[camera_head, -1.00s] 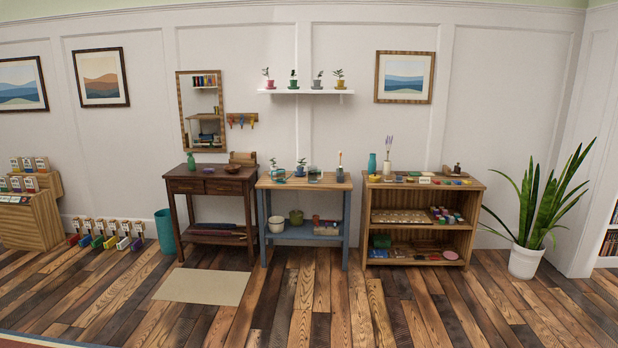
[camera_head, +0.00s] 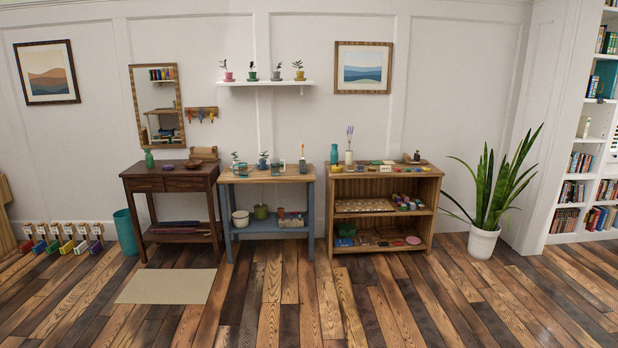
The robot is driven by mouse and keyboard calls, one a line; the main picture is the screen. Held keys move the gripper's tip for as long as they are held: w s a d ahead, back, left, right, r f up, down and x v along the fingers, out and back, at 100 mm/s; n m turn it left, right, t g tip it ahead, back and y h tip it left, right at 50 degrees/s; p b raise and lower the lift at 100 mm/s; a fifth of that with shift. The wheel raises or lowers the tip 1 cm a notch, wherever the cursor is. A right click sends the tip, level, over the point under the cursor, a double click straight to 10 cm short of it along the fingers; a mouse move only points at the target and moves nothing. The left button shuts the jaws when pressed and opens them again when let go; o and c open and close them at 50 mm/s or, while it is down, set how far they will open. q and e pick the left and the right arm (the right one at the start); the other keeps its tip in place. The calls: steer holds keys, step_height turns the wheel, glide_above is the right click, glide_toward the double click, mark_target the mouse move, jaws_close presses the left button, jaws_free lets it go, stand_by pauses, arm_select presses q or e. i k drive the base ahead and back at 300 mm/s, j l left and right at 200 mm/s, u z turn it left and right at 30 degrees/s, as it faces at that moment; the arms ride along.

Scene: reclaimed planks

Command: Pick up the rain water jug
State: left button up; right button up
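I cannot make out for certain which thing is the rain water jug. On the wooden top of the blue-legged bench (camera_head: 265,177) stand a small glassy vessel (camera_head: 277,168), potted cuttings (camera_head: 263,160) and a slim upright item (camera_head: 302,160). The bench's lower shelf holds a cream pot (camera_head: 240,218) and an olive-green pot (camera_head: 261,212). At this distance no handle or spout is clear on any of them. Neither of my grippers shows in this view.
A dark wooden table (camera_head: 170,183) stands left of the bench, and an open wooden shelf unit (camera_head: 386,172) stands right of it. A beige mat (camera_head: 167,286) lies in front. A large potted plant (camera_head: 482,242) is at the right.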

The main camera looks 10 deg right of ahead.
mark_target(276, 162)
steer(key=i, duration=4.1)
steer(key=l+z, duration=0.05)
steer(key=l, duration=0.1)
